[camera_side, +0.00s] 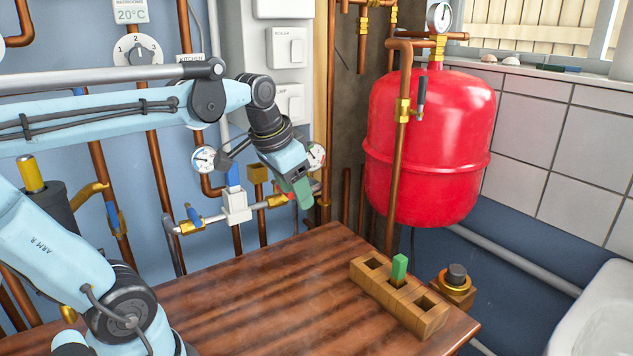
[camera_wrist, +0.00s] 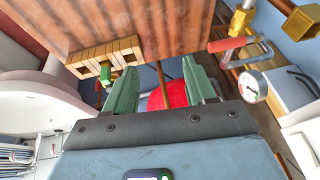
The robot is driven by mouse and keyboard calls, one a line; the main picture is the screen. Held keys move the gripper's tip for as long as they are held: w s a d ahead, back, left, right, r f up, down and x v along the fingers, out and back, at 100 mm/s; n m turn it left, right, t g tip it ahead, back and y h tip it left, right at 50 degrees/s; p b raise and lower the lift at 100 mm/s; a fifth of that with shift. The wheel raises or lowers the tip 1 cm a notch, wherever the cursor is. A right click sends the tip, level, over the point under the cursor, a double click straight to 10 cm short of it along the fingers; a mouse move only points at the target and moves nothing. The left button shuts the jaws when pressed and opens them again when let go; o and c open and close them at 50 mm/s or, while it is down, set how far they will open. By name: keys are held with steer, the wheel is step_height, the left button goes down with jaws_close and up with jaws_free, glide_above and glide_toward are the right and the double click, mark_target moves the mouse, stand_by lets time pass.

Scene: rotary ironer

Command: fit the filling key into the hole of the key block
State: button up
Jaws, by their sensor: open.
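A green upright peg (camera_side: 399,268), which looks like the filling key, stands in the middle opening of a wooden block (camera_side: 433,322) on the table. The openings on either side of it look empty. How deep the peg sits is hidden. The block (camera_wrist: 80,65) and peg (camera_wrist: 104,76) also show at upper left in the wrist view. I cannot tell for sure whether this wooden block is the key block. My gripper (camera_side: 300,195) has green fingers. It is open and empty, above the table's far edge, left of the peg and apart from it. Both fingers show in the wrist view (camera_wrist: 161,68).
A brass fitting with a black knob (camera_side: 456,275) stands just right of the wooden block. A red tank (camera_side: 430,140) and copper pipes rise behind. A white valve block (camera_side: 236,205) on a pipe is left of my gripper. The table's (camera_side: 270,300) left and middle are clear.

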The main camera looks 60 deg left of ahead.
steer(key=a+r+g, duration=0.2)
steer(key=a+r, duration=0.3)
steer(key=a, duration=0.3)
step_height(320, 180, up, 5)
steer(key=g+h, duration=0.1)
steer(key=g, duration=0.1)
glide_above(232, 176)
steer(key=w+a, duration=0.1)
steer(key=a, duration=0.1)
steer(key=shift+d+f, duration=0.1)
steer(key=shift+d, duration=0.1)
step_height(232, 176, down, 7)
steer(key=shift+r, duration=0.1)
steer(key=shift+s+d+f, duration=0.1)
steer(key=shift+s+f, duration=0.05)
steer(key=shift+f, duration=1.15)
steer(key=shift+s+d+f, duration=0.1)
steer(key=shift+s+f, duration=0.05)
steer(key=shift+f, duration=1.15)
steer(key=shift+c, duration=0.4)
jaws_close()
